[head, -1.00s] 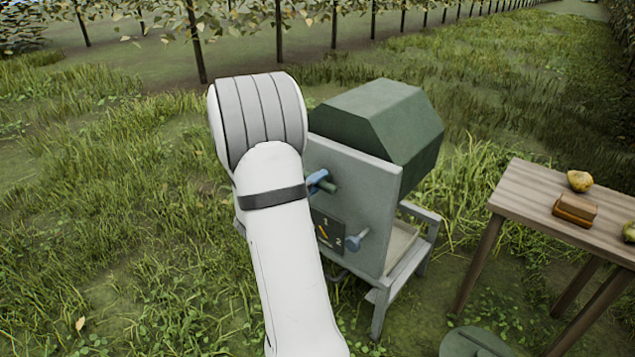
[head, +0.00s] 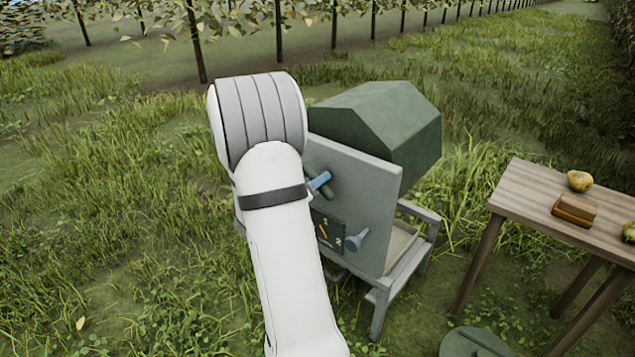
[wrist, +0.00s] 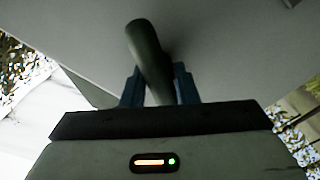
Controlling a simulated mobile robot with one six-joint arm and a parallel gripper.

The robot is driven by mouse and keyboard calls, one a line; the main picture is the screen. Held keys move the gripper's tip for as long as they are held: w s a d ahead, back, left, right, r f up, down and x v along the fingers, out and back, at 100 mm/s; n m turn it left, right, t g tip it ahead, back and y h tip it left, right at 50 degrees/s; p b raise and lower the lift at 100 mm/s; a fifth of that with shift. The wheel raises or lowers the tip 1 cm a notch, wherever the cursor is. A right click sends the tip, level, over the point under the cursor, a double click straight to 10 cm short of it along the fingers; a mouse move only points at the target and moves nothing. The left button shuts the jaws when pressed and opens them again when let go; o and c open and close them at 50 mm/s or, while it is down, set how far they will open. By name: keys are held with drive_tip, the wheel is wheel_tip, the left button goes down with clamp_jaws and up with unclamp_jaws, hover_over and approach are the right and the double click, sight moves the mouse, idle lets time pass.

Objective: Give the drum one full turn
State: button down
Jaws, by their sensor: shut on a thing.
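The dark green, many-sided drum (head: 385,118) sits behind an upright grey panel (head: 365,195) on a grey stand. A green crank handle (wrist: 148,55) stands out from the panel; the wrist view shows it between the blue fingers. My gripper (wrist: 158,88) is shut on this handle. In the head view the gripper's blue fingertips (head: 320,181) show beside the panel's left edge, while my white arm hides the rest of the gripper and part of the panel.
A dark plate marked 1 and 2 (head: 327,230) and a blue-grey knob (head: 357,240) are lower on the panel. At right, a wooden table (head: 530,195) holds a yellow pear (head: 579,181) and a brown block (head: 574,210). A round green lid-like object (head: 473,343) lies below.

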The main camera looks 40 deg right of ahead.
drive_tip(key=m, duration=1)
drive_tip(key=shift+m, duration=0.4)
drive_tip(key=c, duration=1.1)
unclamp_jaws()
drive_tip(key=shift+s+a, duration=0.2)
drive_tip(key=shift+a, duration=2.3)
drive_tip(key=shift+s+a, duration=0.2)
drive_tip(key=shift+a, duration=2.3)
